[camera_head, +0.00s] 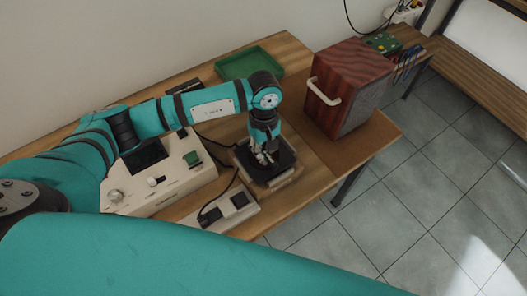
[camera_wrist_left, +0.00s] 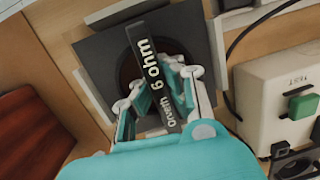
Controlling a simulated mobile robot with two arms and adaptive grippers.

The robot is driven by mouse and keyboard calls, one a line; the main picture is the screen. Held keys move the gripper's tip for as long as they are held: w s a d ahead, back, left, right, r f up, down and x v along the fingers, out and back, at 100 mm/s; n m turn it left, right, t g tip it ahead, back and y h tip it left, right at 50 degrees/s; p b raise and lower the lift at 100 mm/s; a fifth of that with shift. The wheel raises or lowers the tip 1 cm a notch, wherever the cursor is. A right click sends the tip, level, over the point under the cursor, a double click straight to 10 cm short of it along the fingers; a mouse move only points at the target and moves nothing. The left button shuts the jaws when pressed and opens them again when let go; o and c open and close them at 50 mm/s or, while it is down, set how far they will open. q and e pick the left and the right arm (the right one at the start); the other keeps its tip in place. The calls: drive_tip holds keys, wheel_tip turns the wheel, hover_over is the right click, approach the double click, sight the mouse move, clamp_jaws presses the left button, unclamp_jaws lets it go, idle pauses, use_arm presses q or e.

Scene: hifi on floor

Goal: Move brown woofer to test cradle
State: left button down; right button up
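The brown woofer (camera_wrist_left: 98,58) is a dark square plate with a round cone and a raised bar across it, labelled "6 ohm". In the head view it shows as a dark square (camera_head: 268,174) under my left gripper (camera_head: 263,157). The test cradle (camera_wrist_left: 92,97) is a pale frame around and beneath the woofer, and its edge shows in the head view (camera_head: 282,184). The woofer appears to lie flat in it; exact seating is hidden. My left gripper (camera_wrist_left: 155,78) points down, its fingertips against both sides of the bar. My right gripper is out of view.
A beige tester (camera_head: 165,180) with a screen and green switch stands left of the cradle, a smaller beige box (camera_head: 229,209) in front. A red-brown wooden cabinet (camera_head: 350,75) with a white handle stands right. A green tray (camera_head: 249,63) lies behind. Cables run beside the cradle.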

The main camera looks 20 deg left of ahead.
use_arm(q)
drive_tip(key=shift+f, duration=0.3)
drive_tip(key=c, duration=2)
unclamp_jaws()
drive_tip(key=shift+c, duration=0.2)
drive_tip(key=o, duration=0.6)
drive_tip(key=shift+o, duration=0.2)
drive_tip(key=shift+s, duration=0.1)
drive_tip(key=r, duration=0.4)
drive_tip(key=w+r, duration=0.1)
drive_tip(key=r, duration=0.7)
drive_tip(key=shift+w+a, duration=0.25)
drive_tip(key=shift+w, duration=0.05)
drive_tip(key=shift+r, duration=0.1)
wheel_tip(320, 180, up, 8)
drive_tip(key=p, duration=0.2)
drive_tip(key=shift+p, duration=0.3)
